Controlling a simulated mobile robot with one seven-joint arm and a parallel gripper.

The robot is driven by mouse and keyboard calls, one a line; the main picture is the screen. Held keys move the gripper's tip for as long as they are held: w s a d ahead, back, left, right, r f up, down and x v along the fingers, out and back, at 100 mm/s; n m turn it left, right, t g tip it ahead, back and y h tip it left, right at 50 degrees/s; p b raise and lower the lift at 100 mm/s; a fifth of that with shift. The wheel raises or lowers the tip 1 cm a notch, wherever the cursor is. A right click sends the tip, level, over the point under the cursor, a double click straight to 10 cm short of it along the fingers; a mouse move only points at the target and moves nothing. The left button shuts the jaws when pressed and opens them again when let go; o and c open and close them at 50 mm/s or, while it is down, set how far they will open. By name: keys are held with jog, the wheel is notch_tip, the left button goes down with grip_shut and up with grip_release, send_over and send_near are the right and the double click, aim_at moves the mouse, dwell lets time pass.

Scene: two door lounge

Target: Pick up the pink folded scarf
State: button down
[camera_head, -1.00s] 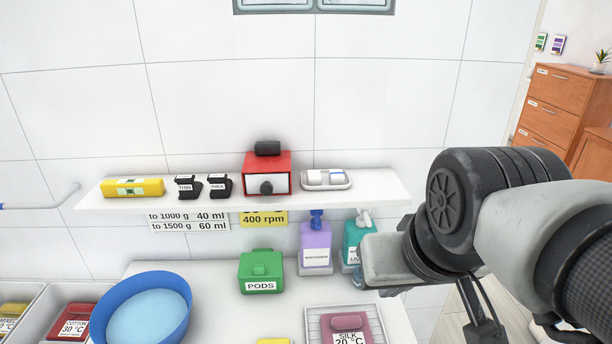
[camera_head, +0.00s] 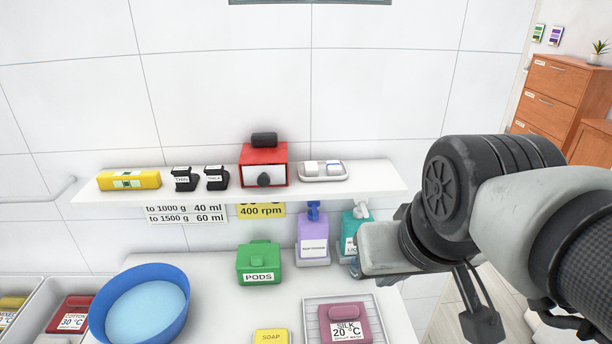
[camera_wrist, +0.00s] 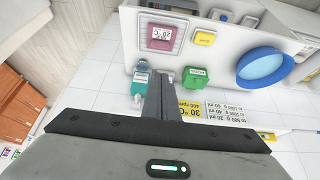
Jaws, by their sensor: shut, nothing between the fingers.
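The pink folded scarf (camera_head: 363,326) bears a white label reading SILK 20 °C. It lies in a white wire tray (camera_head: 309,330) at the bottom of the head view, on the white counter. In the wrist view the scarf (camera_wrist: 160,44) shows near the top, with its tray (camera_wrist: 180,50) around it. My gripper (camera_wrist: 163,76) is in the wrist view, its fingers shut together and empty. The fingertips are apart from the scarf, nearer the teal bottle in the picture. In the head view I cannot make out the fingers.
A teal bottle (camera_head: 350,240), a lilac bottle (camera_head: 313,240) and a green PODS box (camera_head: 258,264) stand behind the tray. A yellow soap (camera_head: 271,337) and a blue basin (camera_head: 180,335) are to its left. A white shelf (camera_head: 230,192) with several items overhangs the counter.

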jog(key=c, duration=2.5)
grip_release()
jog(key=o, duration=0.4)
jog(key=shift+w, duration=0.1)
jog(key=o, duration=1.7)
jog(key=w+f+g+b, duration=0.1)
jog(key=w+f+b, duration=0.1)
jog(key=w, duration=0.1)
jog(key=w+f+g+b, duration=0.1)
jog(key=w+f+b, duration=0.1)
jog(key=w+f, duration=0.1)
jog(key=w+f+g+b, duration=0.1)
jog(key=w+f+b, duration=0.1)
jog(key=w+f, duration=0.1)
jog(key=shift+w+f+y+b, duration=0.2)
jog(key=shift+w+y+b, duration=0.2)
jog(key=shift+w, duration=0.45)
jog(key=g+b, duration=0.3)
jog(key=b, duration=0.2)
send_over(345, 314)
jog(key=shift+h, duration=0.4)
jog(key=f, duration=2)
jog(key=shift+w+d+f, duration=0.25)
jog(key=shift+d+f, duration=0.1)
jog(key=shift+s+a+f+b, duration=0.1)
jog(key=shift+a+f+b, duration=0.05)
jog(key=shift+f, duration=1.3)
jog(key=shift+s+a+f+b, duration=0.1)
jog(key=shift+a+f+b, duration=0.05)
jog(key=shift+f, duration=1.3)
